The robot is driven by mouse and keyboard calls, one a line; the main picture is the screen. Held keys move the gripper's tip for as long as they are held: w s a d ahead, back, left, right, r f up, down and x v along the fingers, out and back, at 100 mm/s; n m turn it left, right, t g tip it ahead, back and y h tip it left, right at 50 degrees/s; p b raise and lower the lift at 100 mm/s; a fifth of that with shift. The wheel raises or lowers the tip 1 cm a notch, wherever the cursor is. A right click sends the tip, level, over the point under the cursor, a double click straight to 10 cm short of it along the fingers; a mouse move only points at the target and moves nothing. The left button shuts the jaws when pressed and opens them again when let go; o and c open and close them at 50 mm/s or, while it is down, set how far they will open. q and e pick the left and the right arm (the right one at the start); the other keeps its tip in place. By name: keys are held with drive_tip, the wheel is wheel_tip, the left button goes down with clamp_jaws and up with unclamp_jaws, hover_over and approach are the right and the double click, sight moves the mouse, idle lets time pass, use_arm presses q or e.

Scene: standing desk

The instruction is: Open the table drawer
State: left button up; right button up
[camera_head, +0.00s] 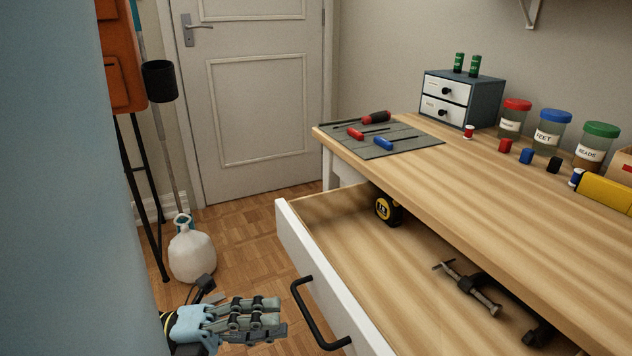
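The table drawer (325,291) has a white front and stands pulled out from under the wooden desk top. Its wood-coloured inside shows. A black bar handle (312,318) is on its front. My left gripper (281,318) is at the bottom of the picture, left of the handle, pointing right. A gap shows between its fingertips and the handle, and nothing shows in its fingers. Its fingers lie close together in this view, and I cannot tell how far they are apart. My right gripper is not in view.
A tape measure (388,209) and a clamp (468,287) lie in the drawer. The desk (400,172) carries a mat with screwdrivers, a small drawer box (461,97) and several jars. A white jug (192,255) stands on the floor left of the drawer.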

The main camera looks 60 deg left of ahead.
use_arm(q)
drive_tip(key=v, duration=0.6)
drive_tip(key=shift+w, duration=0.1)
idle(0.3)
